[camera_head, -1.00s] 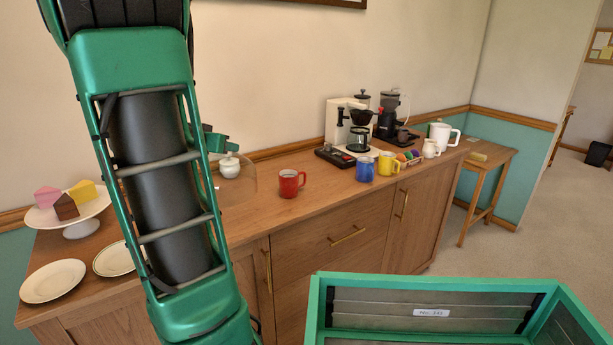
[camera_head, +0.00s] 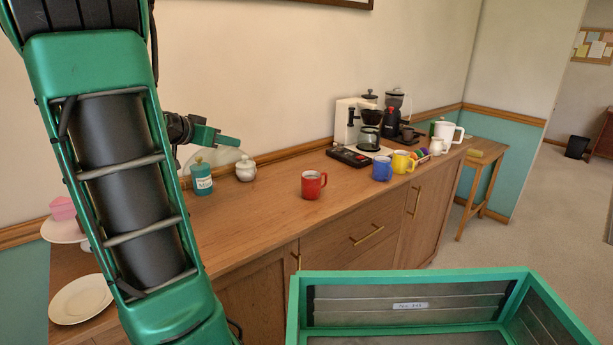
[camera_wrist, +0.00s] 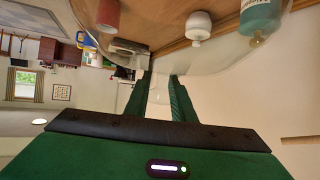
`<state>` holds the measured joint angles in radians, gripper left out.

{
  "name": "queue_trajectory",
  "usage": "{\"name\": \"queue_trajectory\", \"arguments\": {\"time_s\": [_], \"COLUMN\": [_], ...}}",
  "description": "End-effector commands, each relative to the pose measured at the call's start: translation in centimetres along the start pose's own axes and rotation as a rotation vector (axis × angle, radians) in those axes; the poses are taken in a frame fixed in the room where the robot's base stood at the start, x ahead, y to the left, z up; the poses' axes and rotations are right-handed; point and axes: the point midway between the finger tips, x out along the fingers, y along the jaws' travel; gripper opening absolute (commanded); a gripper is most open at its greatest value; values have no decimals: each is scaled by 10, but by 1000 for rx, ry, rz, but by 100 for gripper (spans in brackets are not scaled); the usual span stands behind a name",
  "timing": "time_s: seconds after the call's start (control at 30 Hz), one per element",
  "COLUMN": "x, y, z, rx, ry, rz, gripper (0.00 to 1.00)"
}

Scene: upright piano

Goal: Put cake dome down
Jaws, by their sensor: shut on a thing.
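The cake dome (camera_head: 225,157) is clear glass, so its outline is faint. It is at the back left of the wooden counter, in front of the wall. My gripper (camera_head: 226,140) is shut on it at its top. In the wrist view, the fingers (camera_wrist: 158,98) meet at the dome (camera_wrist: 160,66), with the counter showing through the glass. I cannot tell whether its rim touches the counter. The white cake stand (camera_head: 62,229) with a pink cake slice (camera_head: 62,208) is at the far left, partly hidden by my arm.
A teal jar (camera_head: 201,181) and a white lidded pot (camera_head: 245,170) stand close to the dome. A red mug (camera_head: 313,185) is farther right, then blue and yellow mugs and coffee machines. A plate (camera_head: 80,299) lies at front left. The counter's middle front is clear.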

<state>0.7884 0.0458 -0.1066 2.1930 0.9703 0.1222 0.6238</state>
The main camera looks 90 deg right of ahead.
Motion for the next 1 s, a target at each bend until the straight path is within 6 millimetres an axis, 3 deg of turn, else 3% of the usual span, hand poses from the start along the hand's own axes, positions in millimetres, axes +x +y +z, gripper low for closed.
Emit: {"name": "queue_trajectory", "arguments": {"time_s": [0.17, 0.7, 1.0], "x": [14, 117, 131], "y": [2, 13, 14], "z": [2, 15, 24], "rx": [-1, -6, -8], "ry": [1, 1, 1], "rz": [2, -11, -12], "gripper": [0, 0, 0]}}
